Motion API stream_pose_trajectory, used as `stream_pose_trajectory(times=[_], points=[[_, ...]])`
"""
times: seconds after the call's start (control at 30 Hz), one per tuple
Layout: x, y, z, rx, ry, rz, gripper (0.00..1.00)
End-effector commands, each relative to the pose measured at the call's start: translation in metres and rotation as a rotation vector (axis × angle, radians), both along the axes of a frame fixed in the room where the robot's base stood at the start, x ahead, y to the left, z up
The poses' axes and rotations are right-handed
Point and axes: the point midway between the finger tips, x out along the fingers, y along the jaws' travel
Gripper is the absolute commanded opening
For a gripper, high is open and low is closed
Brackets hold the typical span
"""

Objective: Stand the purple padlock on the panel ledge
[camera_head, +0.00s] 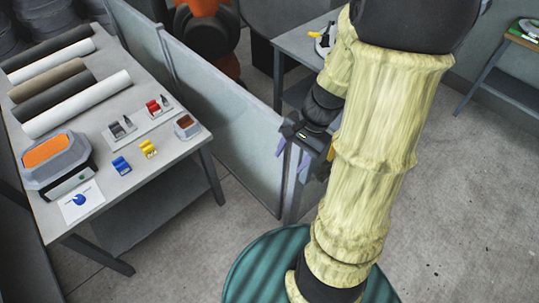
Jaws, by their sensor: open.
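My gripper (293,168) hangs beside the grey partition panel, right of the left table. Its two pale purple fingers are apart, and no object can be made out between them. I cannot make out a purple padlock; my arm hides part of the scene. On the left table, a blue block-like item (121,166) and a yellow one (148,149) lie near the front right. A red item (155,107) and a dark grey one (121,129) are on a pale plate behind them. I cannot tell which surface is the panel ledge.
The left table (186,148) also holds several rolls (62,88), a grey machine with an orange top (54,160), a printed sheet (81,201) and a small brown-filled box (186,127). The partition panel (215,100) stands between table and gripper. Another table (297,45) is behind my arm.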

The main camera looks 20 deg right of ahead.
Motion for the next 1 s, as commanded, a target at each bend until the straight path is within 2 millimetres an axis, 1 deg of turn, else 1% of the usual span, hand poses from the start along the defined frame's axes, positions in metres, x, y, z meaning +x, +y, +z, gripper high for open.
stream_pose_trajectory(times=[0.03,0.17,0.3,0.43,0.5,0.6,1.0], points=[[-0.002,0.009,0.002,-0.061,-0.03,0.106,0.52],[-0.005,0.023,0.006,-0.202,-0.12,0.362,0.52],[-0.004,0.04,0.014,-0.333,-0.24,0.639,0.52],[-0.002,0.054,0.022,-0.412,-0.336,0.829,0.52],[-0.001,0.059,0.024,-0.434,-0.366,0.883,0.52],[0.0,0.06,0.025,-0.444,-0.38,0.911,0.52],[0.0,0.06,0.025,-0.442,-0.377,0.906,0.52]])
